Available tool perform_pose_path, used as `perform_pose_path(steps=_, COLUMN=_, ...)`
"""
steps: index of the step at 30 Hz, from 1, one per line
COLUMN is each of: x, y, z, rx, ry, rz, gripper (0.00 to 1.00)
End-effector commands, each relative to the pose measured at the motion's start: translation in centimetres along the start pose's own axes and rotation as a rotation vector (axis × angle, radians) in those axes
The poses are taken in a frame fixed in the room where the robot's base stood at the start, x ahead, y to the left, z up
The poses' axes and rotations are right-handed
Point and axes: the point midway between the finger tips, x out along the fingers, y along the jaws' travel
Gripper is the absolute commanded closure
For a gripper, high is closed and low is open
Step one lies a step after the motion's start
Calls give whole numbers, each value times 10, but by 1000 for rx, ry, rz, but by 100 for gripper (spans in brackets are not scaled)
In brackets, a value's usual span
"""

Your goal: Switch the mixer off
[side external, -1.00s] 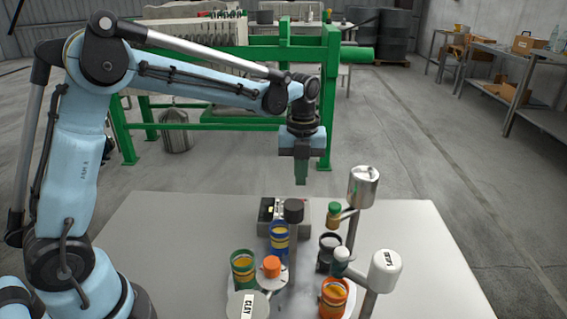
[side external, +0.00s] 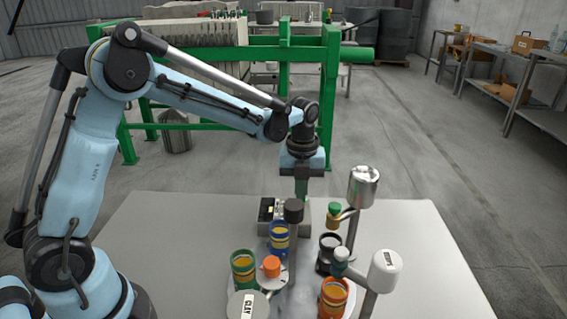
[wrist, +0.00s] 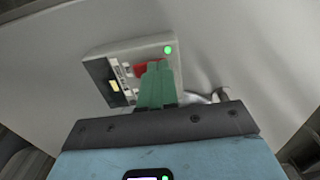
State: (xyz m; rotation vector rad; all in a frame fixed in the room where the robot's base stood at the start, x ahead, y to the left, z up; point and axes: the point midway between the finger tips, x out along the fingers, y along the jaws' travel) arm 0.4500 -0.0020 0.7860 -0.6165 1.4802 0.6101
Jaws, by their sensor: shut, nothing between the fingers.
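The mixer's grey control box (side external: 267,213) stands at the back of the white table, behind the cups. In the wrist view, the box (wrist: 105,50) shows a red switch (wrist: 149,66), a lit green lamp (wrist: 168,49) and a pale yellowish panel on its dark side. My gripper (side external: 301,203) is shut and empty, with its green fingers pointing down at the box's right part. In the wrist view its fingertips (wrist: 157,66) overlap the red switch and hide part of it. I cannot tell whether they touch it.
A dark-capped post (side external: 293,211) stands just in front of the box. Coloured cups, including a blue one (side external: 279,238) and an orange one (side external: 333,298), surround it. A metal canister (side external: 363,187) on a stand rises to the right. The table's left side (side external: 160,240) is clear.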

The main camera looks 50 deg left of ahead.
Motion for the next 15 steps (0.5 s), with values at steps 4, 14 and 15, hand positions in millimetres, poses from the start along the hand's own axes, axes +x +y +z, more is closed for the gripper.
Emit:
perform_pose_path(steps=4, x=2, y=1, z=0, rx=0, ry=0, rz=-1, gripper=100)
perform_pose_path(steps=14, x=-1, y=13, z=0, rx=-3, ry=1, rz=2, gripper=100)
perform_pose_path(steps=15, x=-1, y=15, z=0, rx=-3, ry=1, rz=2, gripper=100)
